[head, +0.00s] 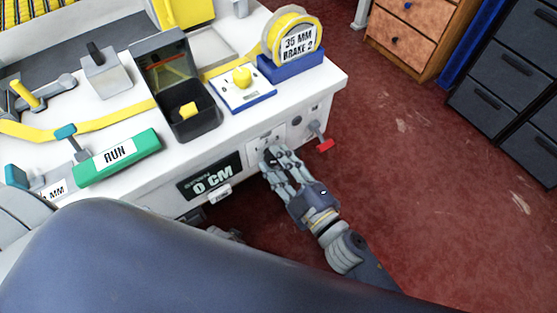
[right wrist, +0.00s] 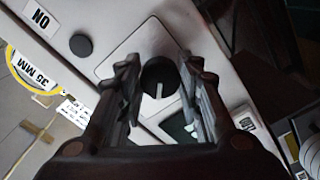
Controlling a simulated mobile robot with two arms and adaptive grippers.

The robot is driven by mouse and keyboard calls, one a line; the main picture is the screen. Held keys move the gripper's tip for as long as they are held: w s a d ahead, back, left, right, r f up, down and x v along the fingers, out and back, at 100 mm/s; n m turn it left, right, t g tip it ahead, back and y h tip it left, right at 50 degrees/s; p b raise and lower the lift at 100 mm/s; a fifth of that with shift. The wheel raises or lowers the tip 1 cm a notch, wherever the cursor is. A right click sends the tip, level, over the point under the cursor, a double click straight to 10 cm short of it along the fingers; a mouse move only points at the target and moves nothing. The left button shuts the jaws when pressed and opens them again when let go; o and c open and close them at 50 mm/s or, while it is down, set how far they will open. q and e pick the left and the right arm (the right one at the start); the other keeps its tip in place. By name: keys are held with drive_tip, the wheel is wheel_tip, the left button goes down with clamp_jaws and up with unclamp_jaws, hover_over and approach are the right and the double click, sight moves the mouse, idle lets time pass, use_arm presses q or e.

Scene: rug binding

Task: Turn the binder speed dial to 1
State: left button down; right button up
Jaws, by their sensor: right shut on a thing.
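The binder speed dial (right wrist: 158,77) is a round black knob with a white pointer line on a pale plate on the machine's front panel. In the right wrist view it sits between the fingers of my right gripper (right wrist: 160,85), which is shut on it. In the head view the right gripper (head: 272,157) reaches to the white dial plate (head: 264,138), and its fingers hide most of the knob. The numbers around the dial are too hidden or small to read.
A red-tipped lever (head: 325,145) sticks out just right of the dial. On the bench above are a yellow knob on a plate (head: 242,78), a tape roll (head: 290,38) and a green "RUN" block (head: 118,157). Red floor lies open to the right.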

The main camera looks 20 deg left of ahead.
idle(0.4)
drive_tip(key=o, duration=1.1)
drive_tip(key=shift+c, duration=0.2)
drive_tip(key=v, duration=1.2)
